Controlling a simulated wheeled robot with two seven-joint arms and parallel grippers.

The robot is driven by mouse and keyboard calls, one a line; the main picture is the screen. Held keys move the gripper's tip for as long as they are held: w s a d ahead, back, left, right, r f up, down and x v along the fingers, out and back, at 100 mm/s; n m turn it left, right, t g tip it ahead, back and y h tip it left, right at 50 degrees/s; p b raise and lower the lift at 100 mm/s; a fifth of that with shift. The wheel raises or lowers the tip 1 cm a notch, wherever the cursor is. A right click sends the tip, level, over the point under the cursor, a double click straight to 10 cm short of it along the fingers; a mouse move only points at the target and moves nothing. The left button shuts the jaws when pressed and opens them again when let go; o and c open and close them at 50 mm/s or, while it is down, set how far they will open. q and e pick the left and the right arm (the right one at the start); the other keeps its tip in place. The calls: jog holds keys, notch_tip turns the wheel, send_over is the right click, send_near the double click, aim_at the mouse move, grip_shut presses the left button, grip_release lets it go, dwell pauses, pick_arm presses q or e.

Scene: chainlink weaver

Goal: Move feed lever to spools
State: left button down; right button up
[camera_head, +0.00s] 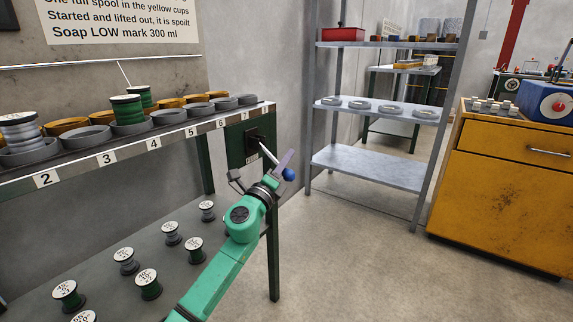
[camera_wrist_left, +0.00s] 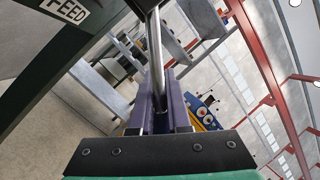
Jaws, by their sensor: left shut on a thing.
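The feed lever (camera_head: 267,153) is a thin metal rod with a blue knob. It comes out of a dark green box (camera_head: 238,148) at the right end of the spool bench and slants down to the right. My left gripper (camera_head: 284,164) reaches up to it, with its purple fingers around the rod near the knob. In the left wrist view the bright rod (camera_wrist_left: 154,50) runs down between the fingers (camera_wrist_left: 161,98), shut on it. A FEED label (camera_wrist_left: 65,11) shows on the box there. The knob is hidden in that view. My right gripper is not in view.
Green and grey spools (camera_head: 126,108) stand in several grey and yellow cups on the numbered bench shelf (camera_head: 103,158). More spools stand on the lower shelf. A grey rack (camera_head: 367,167) and a yellow cabinet (camera_head: 505,190) stand to the right. The floor between is clear.

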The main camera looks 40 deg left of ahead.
pick_arm(q)
jog(key=shift+w+d+f+m, duration=0.1)
jog(key=shift+d+f+m, duration=0.2)
jog(key=shift+f, duration=0.2)
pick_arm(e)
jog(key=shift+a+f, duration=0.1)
pick_arm(q)
jog(key=c, duration=0.8)
grip_release()
jog(key=shift+r, duration=0.15)
jog(key=b+v, duration=0.2)
jog(key=v, duration=1.2)
jog(key=shift+s, duration=0.35)
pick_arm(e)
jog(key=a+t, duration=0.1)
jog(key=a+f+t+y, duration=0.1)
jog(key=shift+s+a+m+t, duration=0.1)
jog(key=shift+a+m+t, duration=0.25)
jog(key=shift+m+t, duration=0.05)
